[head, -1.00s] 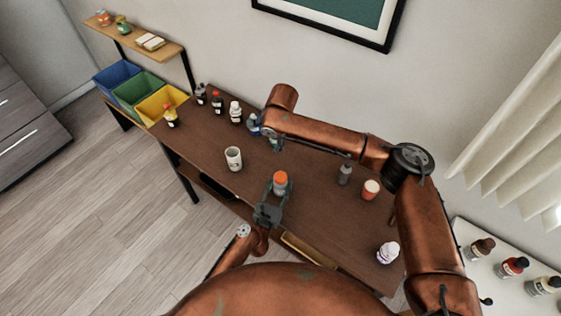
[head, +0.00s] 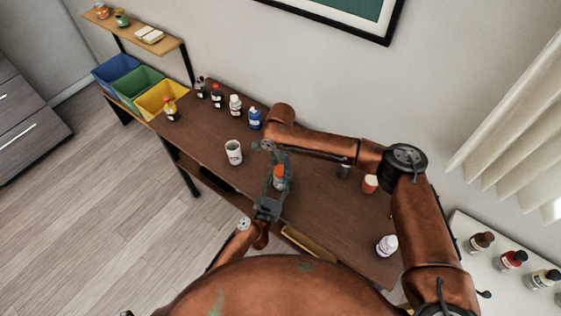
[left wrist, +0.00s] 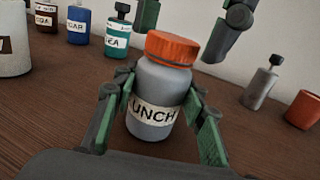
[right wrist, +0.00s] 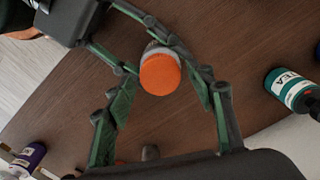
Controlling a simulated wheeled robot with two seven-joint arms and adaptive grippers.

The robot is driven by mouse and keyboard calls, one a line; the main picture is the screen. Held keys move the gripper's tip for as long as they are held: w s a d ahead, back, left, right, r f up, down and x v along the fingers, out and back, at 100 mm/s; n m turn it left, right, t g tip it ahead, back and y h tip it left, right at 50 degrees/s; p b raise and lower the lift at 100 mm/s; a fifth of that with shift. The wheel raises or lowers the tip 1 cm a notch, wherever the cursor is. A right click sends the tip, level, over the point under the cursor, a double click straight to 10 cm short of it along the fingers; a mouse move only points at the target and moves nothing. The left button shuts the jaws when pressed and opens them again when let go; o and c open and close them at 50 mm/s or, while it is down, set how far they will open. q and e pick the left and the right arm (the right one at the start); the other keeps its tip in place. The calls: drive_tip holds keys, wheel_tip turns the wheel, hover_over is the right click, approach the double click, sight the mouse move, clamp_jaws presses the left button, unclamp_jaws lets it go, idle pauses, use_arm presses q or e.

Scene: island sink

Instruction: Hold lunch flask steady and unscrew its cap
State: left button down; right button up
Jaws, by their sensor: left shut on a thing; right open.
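The lunch flask (left wrist: 153,95) is a grey jar with a white label reading "UNCH" and an orange cap (left wrist: 172,48). It stands upright on the brown table. My left gripper (left wrist: 158,108) is shut around its body, one finger on each side. My right gripper (right wrist: 163,88) is open above the flask, its fingers spread either side of the orange cap, which also shows in the right wrist view (right wrist: 160,74). The right fingers look apart from the cap. In the head view the flask cap (head: 279,170) is partly hidden by my right gripper (head: 279,160).
A white mug (head: 233,152) stands left of the flask. Several bottles, including a blue one (head: 254,118), line the table's back left. A grey bottle (left wrist: 261,84) and an orange cup (left wrist: 304,108) stand to the right, and a white bottle (head: 386,246) near the right end.

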drive_tip(key=shift+f, duration=0.3)
drive_tip(key=shift+c, duration=0.6)
